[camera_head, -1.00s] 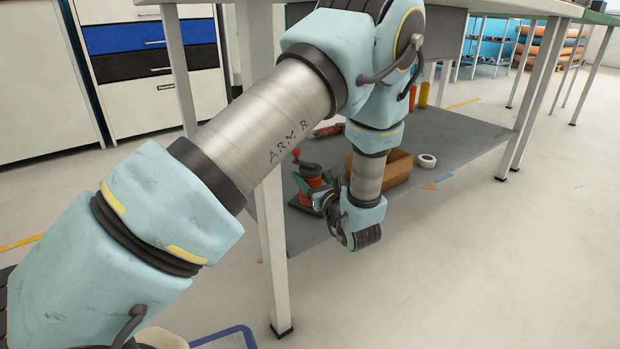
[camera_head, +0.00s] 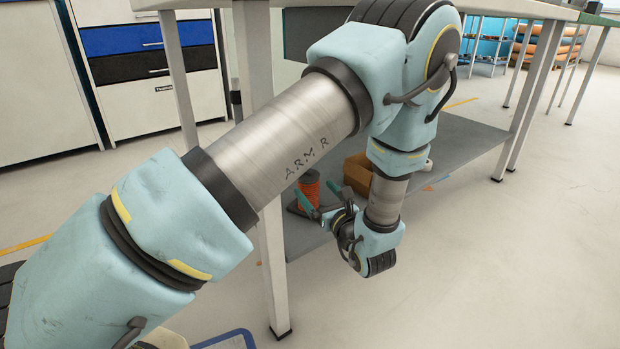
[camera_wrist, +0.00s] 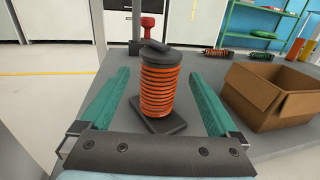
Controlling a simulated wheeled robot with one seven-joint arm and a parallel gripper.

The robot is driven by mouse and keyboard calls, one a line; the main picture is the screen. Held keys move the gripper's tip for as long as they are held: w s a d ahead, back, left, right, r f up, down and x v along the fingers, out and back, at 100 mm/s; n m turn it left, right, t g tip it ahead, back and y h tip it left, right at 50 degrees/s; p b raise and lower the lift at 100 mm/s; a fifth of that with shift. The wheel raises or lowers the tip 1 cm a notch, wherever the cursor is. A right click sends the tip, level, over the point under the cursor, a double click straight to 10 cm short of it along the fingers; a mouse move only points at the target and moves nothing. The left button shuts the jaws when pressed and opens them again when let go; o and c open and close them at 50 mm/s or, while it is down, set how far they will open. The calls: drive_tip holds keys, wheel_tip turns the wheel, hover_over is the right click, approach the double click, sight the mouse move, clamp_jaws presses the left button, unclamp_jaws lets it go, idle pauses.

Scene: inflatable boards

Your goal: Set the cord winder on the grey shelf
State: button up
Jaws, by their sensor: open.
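The cord winder (camera_wrist: 160,85) is an upright spool of orange cord with a dark top, a dark square base and a red knob. It stands on the grey shelf (camera_wrist: 205,66) under the bench. In the head view the winder (camera_head: 309,187) shows partly behind my arm, and the grey shelf (camera_head: 465,145) stretches off to the right. My gripper (camera_head: 321,202) is open, low at the shelf's front edge, its teal fingers pointing toward the winder. In the wrist view my gripper (camera_wrist: 158,76) has a finger on each side of the winder, with clear gaps.
An open cardboard box (camera_wrist: 275,97) stands right of the winder on the shelf. Coiled cord tools (camera_wrist: 216,53) and orange cylinders (camera_wrist: 297,47) lie farther back. A white bench leg (camera_head: 268,240) rises close left of my gripper.

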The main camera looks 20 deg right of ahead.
drive_tip(key=s+p, duration=0.1)
drive_tip(key=s, duration=0.5)
drive_tip(key=shift+s+p, duration=0.25)
drive_tip(key=shift+p, duration=0.15)
